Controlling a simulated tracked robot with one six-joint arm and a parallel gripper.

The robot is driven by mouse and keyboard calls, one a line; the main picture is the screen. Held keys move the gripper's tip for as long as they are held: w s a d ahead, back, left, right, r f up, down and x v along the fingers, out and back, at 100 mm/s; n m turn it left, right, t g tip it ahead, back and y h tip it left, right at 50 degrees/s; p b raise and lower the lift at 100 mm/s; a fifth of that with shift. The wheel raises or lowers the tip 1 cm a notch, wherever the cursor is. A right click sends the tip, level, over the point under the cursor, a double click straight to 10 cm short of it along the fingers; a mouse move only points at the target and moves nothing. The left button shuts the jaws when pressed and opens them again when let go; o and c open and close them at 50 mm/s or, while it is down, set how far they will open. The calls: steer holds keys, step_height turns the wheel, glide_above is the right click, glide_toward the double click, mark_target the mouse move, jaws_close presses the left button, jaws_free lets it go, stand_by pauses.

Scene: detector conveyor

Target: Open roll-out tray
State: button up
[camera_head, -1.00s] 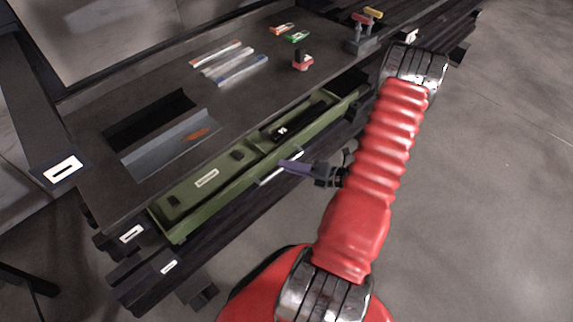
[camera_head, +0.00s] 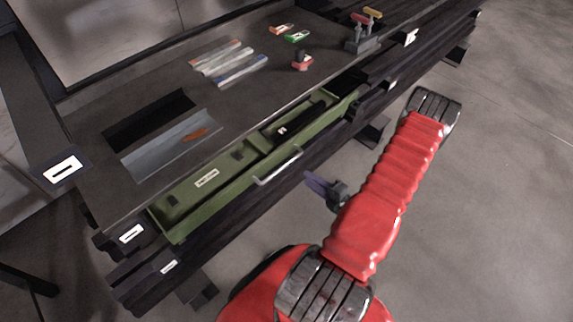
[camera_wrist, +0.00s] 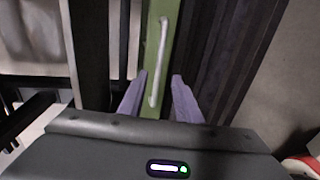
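The green roll-out tray (camera_head: 222,203) sits partly out from under the dark bench top, its inside partly showing. A light bar handle (camera_head: 278,168) is on its front face. My gripper (camera_head: 308,180) is in front of the tray, to the right of the handle and apart from it. In the wrist view, the purple fingers of my gripper (camera_wrist: 158,82) are spread with nothing between them touching. The handle (camera_wrist: 160,60) lies ahead, lined up with the gap between the fingers, on the tray's green front (camera_wrist: 152,45).
The bench top (camera_head: 160,75) holds several marker-like sticks (camera_head: 228,62), a red-based part (camera_head: 302,60) and a stand with coloured knobs (camera_head: 362,40). A sunken bin (camera_head: 170,148) is at left. Dark rails lie below the tray. The floor at right is clear.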

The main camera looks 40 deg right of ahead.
mark_target(286, 163)
steer(key=shift+x, duration=6.75)
jaws_close()
steer(key=shift+d, duration=0.15)
